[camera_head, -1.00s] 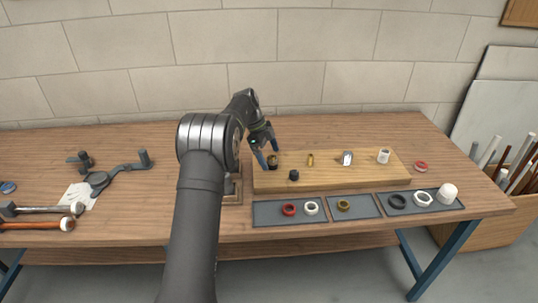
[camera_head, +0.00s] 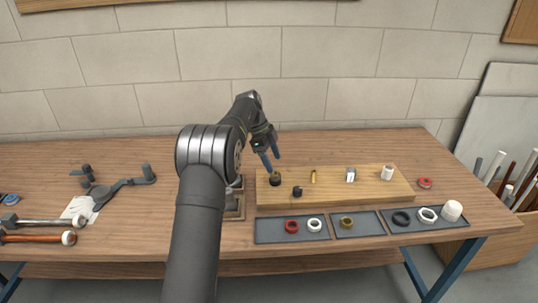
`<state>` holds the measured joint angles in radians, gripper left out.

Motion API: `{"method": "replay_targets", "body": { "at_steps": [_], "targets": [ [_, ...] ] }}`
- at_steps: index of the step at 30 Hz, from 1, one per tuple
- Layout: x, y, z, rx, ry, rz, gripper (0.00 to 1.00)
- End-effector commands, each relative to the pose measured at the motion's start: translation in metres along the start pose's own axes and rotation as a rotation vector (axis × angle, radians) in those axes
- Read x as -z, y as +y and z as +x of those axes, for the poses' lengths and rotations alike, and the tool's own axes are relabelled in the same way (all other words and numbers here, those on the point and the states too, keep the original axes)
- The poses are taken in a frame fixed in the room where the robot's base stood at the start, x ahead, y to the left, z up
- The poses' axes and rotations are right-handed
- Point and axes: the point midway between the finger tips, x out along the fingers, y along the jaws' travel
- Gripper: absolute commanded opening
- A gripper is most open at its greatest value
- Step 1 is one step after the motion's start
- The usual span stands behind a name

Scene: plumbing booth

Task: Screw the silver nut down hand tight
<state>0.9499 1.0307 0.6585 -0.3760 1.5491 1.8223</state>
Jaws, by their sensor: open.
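My gripper (camera_head: 272,164) is open, its two blue fingers pointing down just above a dark, brassy fitting (camera_head: 275,179) at the left end of the wooden board (camera_head: 340,194). Nothing shows between the fingers. A silver piece (camera_head: 351,174) stands on the right half of the board, well to the right of my gripper; it is the only clearly silver part there. It is too small to tell whether it is a nut or how it sits on its post.
On the board also stand a black fitting (camera_head: 298,191), a slim brass piece (camera_head: 313,176) and a white fitting (camera_head: 387,172). Dark trays (camera_head: 265,232) in front hold several rings and a white cap (camera_head: 452,210). A red ring (camera_head: 425,183) lies right of the board. Tools lie at left.

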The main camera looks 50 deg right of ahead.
Motion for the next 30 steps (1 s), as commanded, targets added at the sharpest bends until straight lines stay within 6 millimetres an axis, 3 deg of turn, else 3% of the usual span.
{"method": "replay_targets", "body": {
  "at_steps": [9,16,23,30],
  "targets": [
    [0.012,0.029,-0.068,0.212,-0.038,-0.521,0.58],
    [0.018,0.053,-0.102,0.353,-0.007,-0.848,0.58],
    [0.017,0.057,-0.102,0.387,0.007,-0.934,0.58],
    [0.012,0.045,-0.067,0.383,0.007,-0.932,0.58]
  ]
}}
